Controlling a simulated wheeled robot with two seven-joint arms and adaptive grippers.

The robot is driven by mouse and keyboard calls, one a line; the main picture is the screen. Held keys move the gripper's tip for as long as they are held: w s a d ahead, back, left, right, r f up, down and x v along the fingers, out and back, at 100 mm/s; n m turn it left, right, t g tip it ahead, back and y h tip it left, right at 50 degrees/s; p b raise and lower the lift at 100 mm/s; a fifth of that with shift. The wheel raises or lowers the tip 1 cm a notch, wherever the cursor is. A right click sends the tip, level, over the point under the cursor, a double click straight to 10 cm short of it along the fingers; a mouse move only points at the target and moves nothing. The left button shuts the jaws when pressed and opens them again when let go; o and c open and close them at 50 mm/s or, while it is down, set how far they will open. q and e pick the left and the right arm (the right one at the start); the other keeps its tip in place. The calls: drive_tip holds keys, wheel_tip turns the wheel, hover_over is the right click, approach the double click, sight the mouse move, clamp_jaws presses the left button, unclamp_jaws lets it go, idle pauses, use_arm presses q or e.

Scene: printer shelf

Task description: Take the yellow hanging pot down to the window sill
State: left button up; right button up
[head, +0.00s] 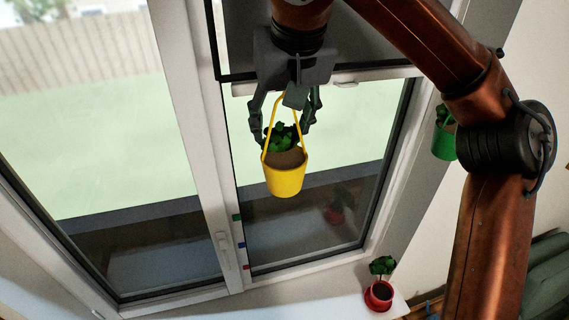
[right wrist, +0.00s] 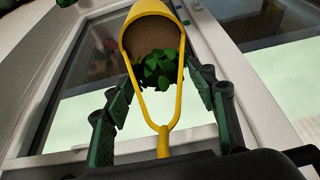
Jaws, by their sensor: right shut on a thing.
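The yellow hanging pot (head: 285,181) holds a green leafy plant in brown soil and has a yellow looped handle. My right gripper (head: 285,118) is shut on it at the handle, and the pot hangs below in front of the right window pane. In the right wrist view the yellow pot (right wrist: 145,20) and its handle show between the fingers of my right gripper (right wrist: 164,105). The white window sill (head: 335,297) runs along the bottom, well below the pot. My left gripper is not in view.
A red pot with a plant (head: 379,294) stands at the right end of the sill. A green hanging pot (head: 444,145) is at the right wall, partly behind my right arm. The sill left of the red pot looks clear.

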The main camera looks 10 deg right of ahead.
clamp_jaws()
idle(0.4)
